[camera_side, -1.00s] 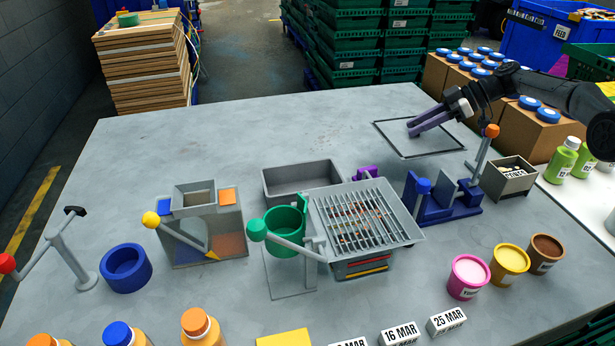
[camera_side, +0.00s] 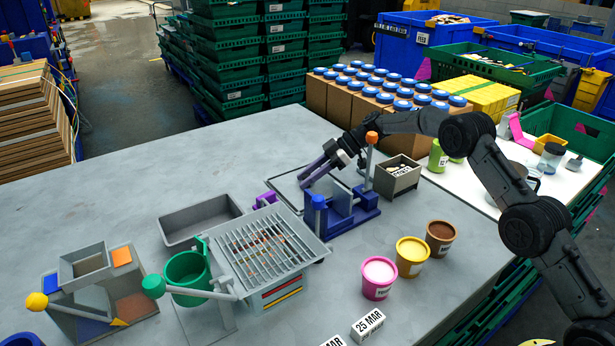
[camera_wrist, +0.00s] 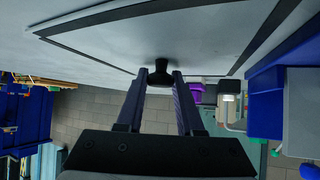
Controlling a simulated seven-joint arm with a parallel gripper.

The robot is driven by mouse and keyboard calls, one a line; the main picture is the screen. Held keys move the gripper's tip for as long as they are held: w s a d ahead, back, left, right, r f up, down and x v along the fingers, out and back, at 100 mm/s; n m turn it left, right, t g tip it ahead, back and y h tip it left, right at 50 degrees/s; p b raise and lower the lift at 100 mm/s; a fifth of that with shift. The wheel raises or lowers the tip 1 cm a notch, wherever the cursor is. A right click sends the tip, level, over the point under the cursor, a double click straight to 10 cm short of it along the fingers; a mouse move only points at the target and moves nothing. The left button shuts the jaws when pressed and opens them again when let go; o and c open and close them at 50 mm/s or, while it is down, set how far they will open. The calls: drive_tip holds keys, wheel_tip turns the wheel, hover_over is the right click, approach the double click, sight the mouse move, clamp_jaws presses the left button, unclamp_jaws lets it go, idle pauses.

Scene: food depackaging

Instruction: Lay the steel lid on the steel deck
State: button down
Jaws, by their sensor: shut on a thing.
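My gripper (camera_side: 304,182) is at the far right part of the grey deck (camera_side: 150,185), its purple fingers slanting down to the left over a dark-edged flat rectangle (camera_side: 285,178). In the wrist view, my gripper (camera_wrist: 160,82) is shut on a small black knob (camera_wrist: 159,74) between its fingertips. The knob stands against a pale grey surface bordered by a dark line (camera_wrist: 105,40). I take the knob to be the steel lid's handle. The lid's edges blend with the grey deck, and I cannot tell whether it touches the deck.
A blue fixture (camera_side: 340,210) with an orange-topped lever (camera_side: 371,138) stands close beside my gripper. A grey grill (camera_side: 262,245), an empty grey tray (camera_side: 200,220) and several tubs (camera_side: 411,255) are nearer. The far left deck is clear.

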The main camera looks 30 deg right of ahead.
idle(0.3)
drive_tip(key=c, duration=0.5)
unclamp_jaws()
drive_tip(key=shift+f, duration=0.1)
drive_tip(key=shift+c, duration=0.2)
drive_tip(key=shift+d+r, duration=0.15)
drive_tip(key=shift+r, duration=0.15)
drive_tip(key=v, duration=1.1)
drive_tip(key=shift+d+r, duration=0.2)
drive_tip(key=shift+s, duration=0.1)
